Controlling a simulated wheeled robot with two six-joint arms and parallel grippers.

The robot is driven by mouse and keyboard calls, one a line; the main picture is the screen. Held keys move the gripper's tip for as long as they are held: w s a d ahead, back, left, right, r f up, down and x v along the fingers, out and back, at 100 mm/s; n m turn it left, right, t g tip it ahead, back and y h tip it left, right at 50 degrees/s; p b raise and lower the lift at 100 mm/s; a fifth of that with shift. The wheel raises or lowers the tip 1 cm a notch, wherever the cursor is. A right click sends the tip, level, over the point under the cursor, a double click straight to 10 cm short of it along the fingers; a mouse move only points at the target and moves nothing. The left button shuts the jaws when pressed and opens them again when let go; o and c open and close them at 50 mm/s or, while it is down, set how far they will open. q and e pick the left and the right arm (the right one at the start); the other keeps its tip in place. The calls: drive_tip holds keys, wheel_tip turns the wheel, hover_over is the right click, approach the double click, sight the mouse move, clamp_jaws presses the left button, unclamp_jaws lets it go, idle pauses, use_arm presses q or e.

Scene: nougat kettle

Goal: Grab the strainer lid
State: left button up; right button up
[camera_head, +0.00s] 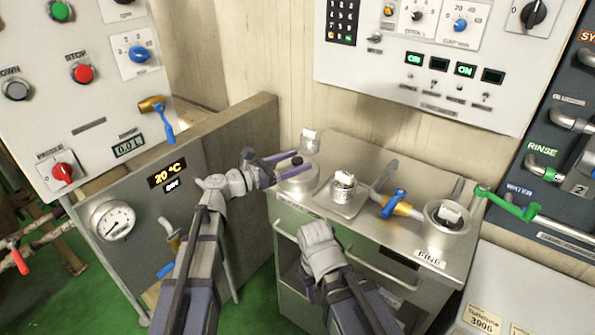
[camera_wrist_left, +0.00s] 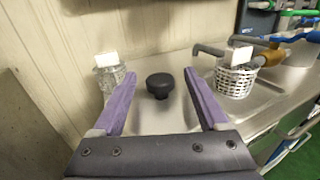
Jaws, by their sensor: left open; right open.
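My left gripper (camera_head: 303,161) is open around the knob, with a gap on each side and no visible contact. The fingers hide part of the lid. My right gripper (camera_head: 318,252) is low in front of the counter, away from the lid; its fingers are hard to make out.
A blue-handled tap (camera_head: 395,204) and a sink cup (camera_head: 448,217) are farther right. A grey panel (camera_head: 225,150) rises on the left.

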use_arm(q)
drive_tip(key=shift+w+d, duration=0.3)
drive_tip(key=shift+d, duration=0.15)
clamp_jaws()
idle(0.3)
